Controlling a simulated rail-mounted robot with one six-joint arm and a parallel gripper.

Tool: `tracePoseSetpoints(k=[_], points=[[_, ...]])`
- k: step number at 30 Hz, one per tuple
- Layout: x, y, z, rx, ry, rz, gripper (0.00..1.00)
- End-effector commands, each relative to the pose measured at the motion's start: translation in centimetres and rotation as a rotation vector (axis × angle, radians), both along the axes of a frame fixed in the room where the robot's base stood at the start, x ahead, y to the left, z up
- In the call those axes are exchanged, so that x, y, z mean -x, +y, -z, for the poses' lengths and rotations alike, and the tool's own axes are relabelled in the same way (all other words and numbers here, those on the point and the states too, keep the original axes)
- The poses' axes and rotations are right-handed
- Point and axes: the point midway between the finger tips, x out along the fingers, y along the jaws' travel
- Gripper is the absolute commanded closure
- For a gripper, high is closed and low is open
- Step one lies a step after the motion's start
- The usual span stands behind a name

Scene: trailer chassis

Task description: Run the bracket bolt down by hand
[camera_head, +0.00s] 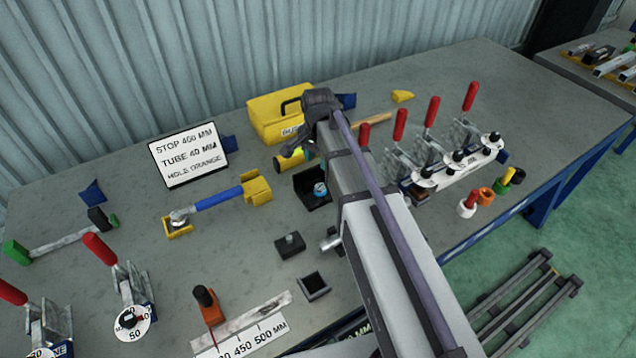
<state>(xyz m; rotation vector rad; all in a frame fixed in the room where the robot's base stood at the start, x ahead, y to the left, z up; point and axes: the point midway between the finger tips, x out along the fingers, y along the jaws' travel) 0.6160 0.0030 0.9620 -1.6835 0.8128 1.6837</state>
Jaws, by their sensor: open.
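My arm crosses the middle of the view from the lower right, and its dark end with my gripper (293,147) is over the bench near the yellow box. The gripper looks open, but its fingers are small and partly hidden. A small dark block (288,249) with a grey round-topped stud, which may be the bracket bolt, stands on the bench to the left of my arm. The gripper is well behind it and apart from it. A short metal cylinder (329,240) shows at my arm's edge. I cannot tell which piece is the bracket.
A yellow box (272,115), a sign (189,155) and a blue-handled tool (212,198) are on the bench (130,210). Red-handled clamps (430,150) stand right and left. A black tray (312,190) and an open square holder (313,286) flank the dark block.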

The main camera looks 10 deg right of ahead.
Motion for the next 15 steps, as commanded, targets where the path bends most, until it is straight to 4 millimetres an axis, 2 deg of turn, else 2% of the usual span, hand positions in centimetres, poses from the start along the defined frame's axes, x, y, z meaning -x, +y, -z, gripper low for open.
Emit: tracePoseSetpoints(k=[3, 9, 12, 15], points=[[-0.13, 0.05, 0.04, 0.000, 0.000, -0.550, 0.57], [-0.23, 0.04, 0.03, 0.001, 0.000, -1.489, 0.57], [-0.23, 0.04, 0.03, 0.001, 0.000, -1.824, 0.57], [-0.23, 0.04, 0.03, 0.001, 0.000, -2.012, 0.57]])
